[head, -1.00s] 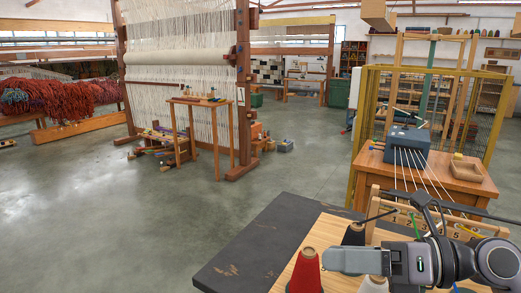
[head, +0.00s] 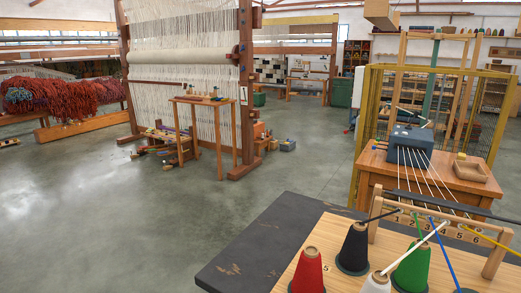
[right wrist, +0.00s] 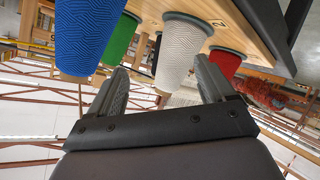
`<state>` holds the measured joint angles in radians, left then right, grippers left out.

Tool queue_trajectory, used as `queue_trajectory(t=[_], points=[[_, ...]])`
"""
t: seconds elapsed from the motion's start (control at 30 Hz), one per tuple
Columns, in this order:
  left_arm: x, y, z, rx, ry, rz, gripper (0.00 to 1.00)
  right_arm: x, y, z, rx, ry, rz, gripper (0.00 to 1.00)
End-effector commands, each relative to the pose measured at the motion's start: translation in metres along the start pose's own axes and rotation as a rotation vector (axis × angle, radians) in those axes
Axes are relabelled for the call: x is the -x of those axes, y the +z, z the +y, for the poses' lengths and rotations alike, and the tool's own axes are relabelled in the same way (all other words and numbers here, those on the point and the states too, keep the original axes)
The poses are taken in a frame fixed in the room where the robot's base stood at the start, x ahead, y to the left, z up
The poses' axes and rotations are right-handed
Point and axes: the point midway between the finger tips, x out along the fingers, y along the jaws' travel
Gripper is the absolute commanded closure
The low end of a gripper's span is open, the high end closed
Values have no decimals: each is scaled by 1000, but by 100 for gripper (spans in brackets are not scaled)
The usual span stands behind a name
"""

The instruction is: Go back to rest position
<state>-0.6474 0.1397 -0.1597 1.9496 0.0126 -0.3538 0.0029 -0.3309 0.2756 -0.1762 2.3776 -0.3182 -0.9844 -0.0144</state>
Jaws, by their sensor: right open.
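My right gripper (right wrist: 161,66) is open in the right wrist view, with its two dark fingers spread and nothing held between them. A white yarn cone (right wrist: 184,55) shows beyond the fingers, between them in the picture, and appears apart from them. Blue (right wrist: 88,30), green (right wrist: 120,38) and red (right wrist: 226,62) cones stand around it. In the head view the red cone (head: 308,270), black cone (head: 353,250), white cone (head: 376,284) and green cone (head: 411,270) stand upright on a wooden board. No gripper shows in the head view.
A wooden rack (head: 440,229) with numbers and colored strands stands behind the cones. A dark tabletop (head: 250,240) lies around the board. Beyond are a wooden table (head: 440,182) with a blue-grey box (head: 411,140) and a large loom (head: 185,72).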

Motion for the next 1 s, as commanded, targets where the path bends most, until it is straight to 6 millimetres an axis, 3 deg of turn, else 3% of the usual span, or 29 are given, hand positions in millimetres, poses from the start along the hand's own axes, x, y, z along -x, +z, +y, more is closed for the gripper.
queue_trajectory(t=[0.03, 0.1, 0.2, 0.53, 1.0], points=[[0, 0, 0, 0, 0, 0, 18, 8, 24, -13, -50, -49, -101, 18], [0, 0, 0, 0, 0, -1, 18, 20, 50, -28, -102, -111, -225, 18], [0, 1, 0, 0, 0, -1, 18, 38, 80, -48, -158, -189, -371, 18], [0, 1, 0, 0, 0, -2, 18, 108, 140, -98, -272, -404, -737, 18], [5, -4, 0, 1, 0, -3, 18, 50, 145, -124, -307, -377, -470, 18]])
